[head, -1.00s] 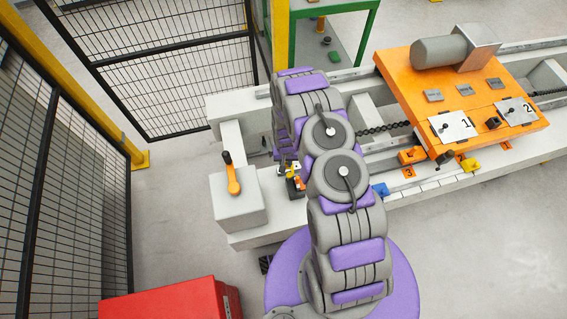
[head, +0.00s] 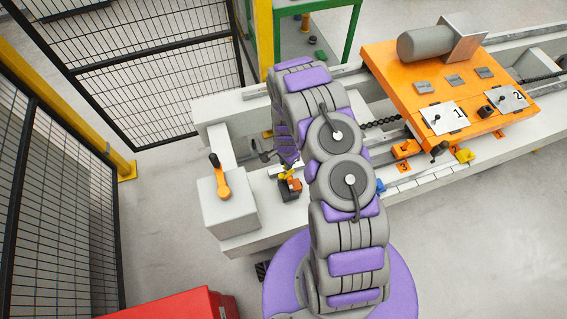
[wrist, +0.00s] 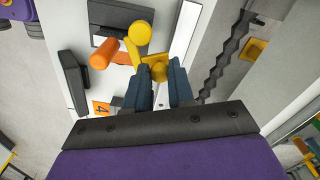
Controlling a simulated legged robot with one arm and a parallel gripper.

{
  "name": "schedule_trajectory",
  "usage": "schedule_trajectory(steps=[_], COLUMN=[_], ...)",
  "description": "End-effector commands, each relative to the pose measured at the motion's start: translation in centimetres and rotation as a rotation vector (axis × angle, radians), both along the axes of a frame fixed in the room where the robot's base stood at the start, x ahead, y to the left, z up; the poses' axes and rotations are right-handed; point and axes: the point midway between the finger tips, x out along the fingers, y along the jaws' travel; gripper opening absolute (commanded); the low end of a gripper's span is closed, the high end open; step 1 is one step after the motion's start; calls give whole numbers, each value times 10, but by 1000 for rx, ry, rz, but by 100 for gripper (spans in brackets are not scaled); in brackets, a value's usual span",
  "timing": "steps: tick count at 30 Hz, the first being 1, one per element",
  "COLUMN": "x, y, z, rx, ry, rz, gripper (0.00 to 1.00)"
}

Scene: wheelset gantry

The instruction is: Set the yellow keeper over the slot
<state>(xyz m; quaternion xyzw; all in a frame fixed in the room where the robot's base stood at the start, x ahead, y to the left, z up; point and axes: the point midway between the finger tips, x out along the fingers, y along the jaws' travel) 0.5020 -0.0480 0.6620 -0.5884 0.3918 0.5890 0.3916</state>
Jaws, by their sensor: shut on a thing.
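The yellow keeper (wrist: 158,71) is between the two dark blue fingers of my gripper (wrist: 159,82) in the wrist view, with a round yellow end beyond the fingertips. The gripper is shut on it. In the head view my arm hides most of the gripper; a bit of yellow (head: 285,175) shows beside a dark block with orange (head: 289,190).
A black block (wrist: 73,82) stands left of the fingers, near an orange "4" label (wrist: 101,108). A grey box with an orange lever (head: 221,178) is at the bed's left end. The orange carriage (head: 405,75) is to the right. Mesh fencing and a red box (head: 185,305) are left.

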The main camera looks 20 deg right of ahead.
Motion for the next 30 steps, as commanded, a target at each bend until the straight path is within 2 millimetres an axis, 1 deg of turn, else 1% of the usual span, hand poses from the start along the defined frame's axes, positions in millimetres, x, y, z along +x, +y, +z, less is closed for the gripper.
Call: schedule_trajectory(steps=[6, 15, 21, 30], x=[-7, -12, -14, -15], y=[-5, -7, -8, -8], z=[0, 0, 0, 0], rx=[-1, 0, 0, 0], ry=[1, 2, 1, 1], rz=[-179, -345, -397, -413], gripper=[0, 0, 0, 0])
